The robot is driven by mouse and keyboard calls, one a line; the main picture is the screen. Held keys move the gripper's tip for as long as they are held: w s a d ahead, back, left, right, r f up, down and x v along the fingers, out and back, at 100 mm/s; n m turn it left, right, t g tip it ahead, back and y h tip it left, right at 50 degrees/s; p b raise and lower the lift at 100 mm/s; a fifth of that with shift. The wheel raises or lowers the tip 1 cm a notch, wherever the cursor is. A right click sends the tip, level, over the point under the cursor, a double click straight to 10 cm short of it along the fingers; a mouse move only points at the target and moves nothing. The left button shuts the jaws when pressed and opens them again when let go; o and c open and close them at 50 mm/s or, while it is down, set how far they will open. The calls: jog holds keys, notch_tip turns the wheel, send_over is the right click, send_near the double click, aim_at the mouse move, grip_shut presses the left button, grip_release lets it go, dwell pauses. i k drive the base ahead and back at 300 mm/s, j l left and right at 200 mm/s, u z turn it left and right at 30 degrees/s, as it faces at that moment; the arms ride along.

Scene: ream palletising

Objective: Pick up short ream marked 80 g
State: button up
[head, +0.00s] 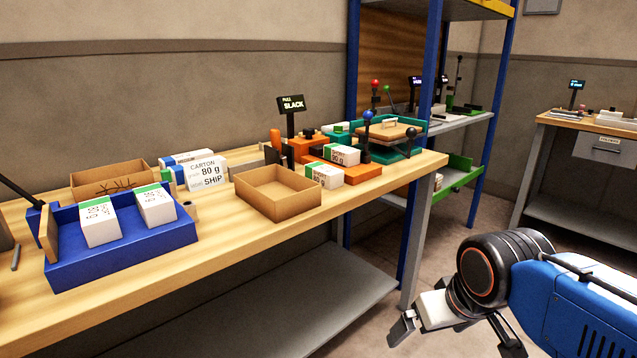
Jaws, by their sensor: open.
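A white ream with a green end and "80 g" on its side (342,154) lies on an orange fixture (375,172) at the right of the bench. A similar ream marked 80 g (324,175) lies in front of it, near the bench edge. Two more white reams with green bands, a left one (98,222) and a right one (155,205), lie in a blue tray (125,255); their print is too small to read surely. My gripper (457,342) is open and empty at the lower right, off the bench and apart from every ream.
An open cardboard carton (277,205) stands mid-bench; another carton (110,178) stands behind the blue tray. A card reads "CARTON 80 g SHIP" (207,174). A display reads "PULL SLACK" (291,103). A blue rack post (418,150) rises behind the bench's right end. Floor shows at right.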

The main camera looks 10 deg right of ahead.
aim_at(100, 224)
jog(key=u, duration=1.25)
jog(key=j+z, duration=0.1)
jog(key=j, duration=0.8)
